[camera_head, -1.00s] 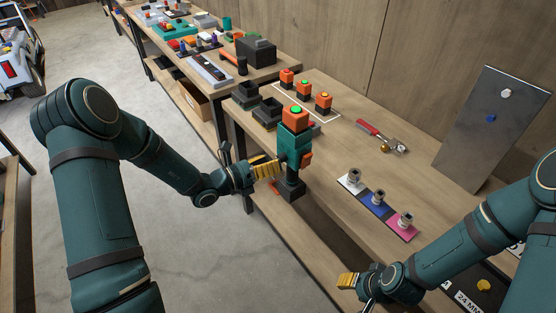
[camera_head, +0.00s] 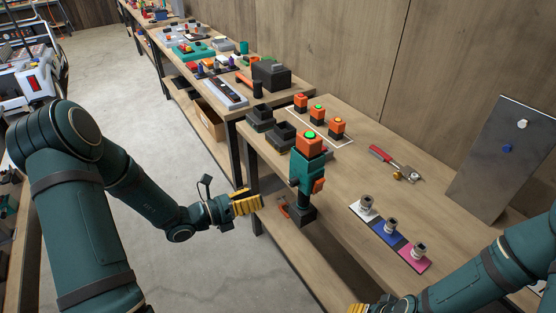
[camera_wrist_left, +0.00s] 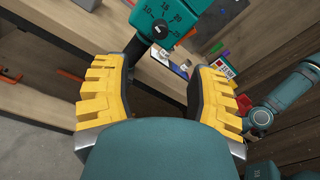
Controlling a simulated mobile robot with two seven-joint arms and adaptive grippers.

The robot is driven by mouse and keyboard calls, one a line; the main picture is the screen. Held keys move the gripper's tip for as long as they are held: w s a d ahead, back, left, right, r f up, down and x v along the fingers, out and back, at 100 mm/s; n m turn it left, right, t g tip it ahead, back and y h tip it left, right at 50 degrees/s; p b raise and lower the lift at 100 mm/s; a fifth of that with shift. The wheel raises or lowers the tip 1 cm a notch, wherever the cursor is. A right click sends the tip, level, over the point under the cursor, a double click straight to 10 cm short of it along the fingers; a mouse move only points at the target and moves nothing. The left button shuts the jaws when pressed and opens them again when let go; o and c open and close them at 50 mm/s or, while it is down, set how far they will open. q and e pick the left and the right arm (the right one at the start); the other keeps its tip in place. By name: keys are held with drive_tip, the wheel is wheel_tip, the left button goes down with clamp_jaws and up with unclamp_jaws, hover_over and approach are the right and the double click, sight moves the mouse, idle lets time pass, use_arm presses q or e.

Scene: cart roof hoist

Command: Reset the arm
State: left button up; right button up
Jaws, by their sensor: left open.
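My left gripper (camera_head: 246,203) is open and empty, left of the workbench's front edge in the head view. Its yellow-padded fingers stand wide apart in the left wrist view (camera_wrist_left: 165,105). A teal and orange power drill (camera_head: 305,170) with a green-lit top stands upright by the front edge, apart from the gripper. Its numbered dial housing (camera_wrist_left: 165,18) shows beyond the fingers in the wrist view. My right gripper (camera_head: 358,309) is mostly cut off at the bottom of the head view, so its jaws cannot be read.
The workbench (camera_head: 345,180) holds orange blocks with lit tops (camera_head: 318,115), black holders (camera_head: 270,125), a red-handled tool (camera_head: 390,160) and a strip with metal sockets (camera_head: 390,232). A metal panel (camera_head: 500,160) stands at right. The floor (camera_head: 150,150) at left is clear.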

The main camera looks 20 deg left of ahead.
use_arm(q)
drive_tip(key=s+d+f+m+g+h, duration=0.1)
drive_tip(key=s+d+f+m+g, duration=0.6)
drive_tip(key=d+g, duration=0.15)
drive_tip(key=s+d+f+m+g+y+b, duration=0.25)
drive_tip(key=s+f+m+g+y, duration=0.45)
drive_tip(key=s+f+m, duration=0.7)
drive_tip(key=w+d+m+t+y, duration=0.2)
drive_tip(key=w+m, duration=0.4)
drive_tip(key=m, duration=0.4)
drive_tip(key=shift+w+d+f+m+t, duration=0.4)
drive_tip(key=shift+d+t, duration=0.4)
drive_tip(key=shift+t, duration=0.45)
drive_tip(key=shift+s, duration=0.1)
